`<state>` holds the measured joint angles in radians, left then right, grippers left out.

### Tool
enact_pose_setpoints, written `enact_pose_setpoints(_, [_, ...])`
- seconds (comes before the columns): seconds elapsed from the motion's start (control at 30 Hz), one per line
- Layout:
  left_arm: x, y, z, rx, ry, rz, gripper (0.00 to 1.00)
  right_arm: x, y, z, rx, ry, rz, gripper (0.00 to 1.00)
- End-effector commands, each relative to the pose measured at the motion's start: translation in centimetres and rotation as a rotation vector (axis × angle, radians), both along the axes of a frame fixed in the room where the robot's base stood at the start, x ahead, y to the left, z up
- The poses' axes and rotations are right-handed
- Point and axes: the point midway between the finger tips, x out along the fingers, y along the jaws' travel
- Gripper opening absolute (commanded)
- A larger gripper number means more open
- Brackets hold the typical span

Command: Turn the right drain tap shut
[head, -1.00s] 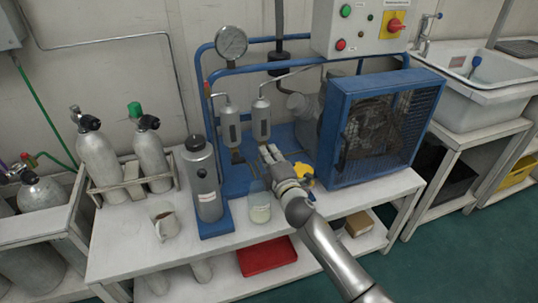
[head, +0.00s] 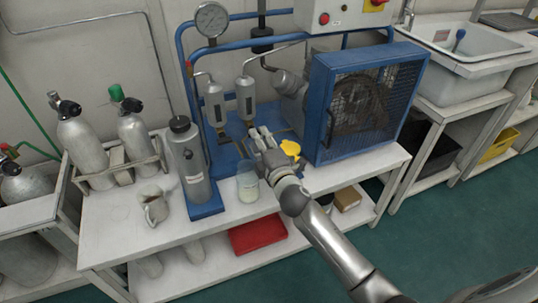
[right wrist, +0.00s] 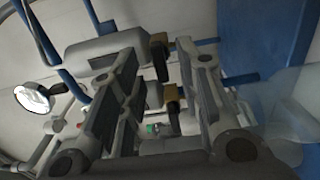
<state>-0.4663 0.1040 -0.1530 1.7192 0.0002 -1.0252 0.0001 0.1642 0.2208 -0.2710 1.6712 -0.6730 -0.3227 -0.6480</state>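Two grey separator cylinders hang at the back of the blue frame, a left one (head: 215,104) and a right one (head: 246,98). In the head view my right gripper (head: 257,133) is just below the right cylinder and hides its drain tap. In the right wrist view the gripper's two fingers (right wrist: 160,92) stand apart. Two brass tap bodies with dark levers show in the gap beyond them, an upper tap (right wrist: 160,60) and a lower tap (right wrist: 172,98). I cannot tell whether a finger touches a lever. My left gripper is in neither view.
A clear jar (head: 248,187) stands below the gripper. A yellow part (head: 290,149) is close at its right, with the blue caged compressor (head: 362,100) beyond. A grey canister (head: 190,165) stands left. The white bench front (head: 225,220) has free room.

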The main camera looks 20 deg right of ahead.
Motion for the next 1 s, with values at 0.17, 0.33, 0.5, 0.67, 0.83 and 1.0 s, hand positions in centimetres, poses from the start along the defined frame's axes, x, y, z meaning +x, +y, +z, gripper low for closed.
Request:
enact_pose_setpoints(0.17, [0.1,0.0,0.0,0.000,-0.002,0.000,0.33,-3.9,-0.2,-0.1,0.001,0.002,0.000,0.33])
enact_pose_setpoints(0.33, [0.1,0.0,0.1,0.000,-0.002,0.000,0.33,-6.6,-0.3,-0.1,0.000,0.002,-0.001,0.33])
enact_pose_setpoints(0.5, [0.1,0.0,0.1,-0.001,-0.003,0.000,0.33,-8.0,-0.3,-0.1,0.000,0.001,-0.001,0.33])
enact_pose_setpoints(0.67, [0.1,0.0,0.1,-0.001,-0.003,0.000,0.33,-8.3,-0.3,0.0,0.000,0.000,-0.001,0.33])
enact_pose_setpoints(0.83, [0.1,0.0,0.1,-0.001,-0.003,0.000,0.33,-8.3,-0.3,0.0,0.000,0.000,-0.001,0.33])
enact_pose_setpoints(1.0, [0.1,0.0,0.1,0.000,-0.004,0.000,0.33,-8.3,-0.3,0.0,0.000,0.000,-0.001,0.33])
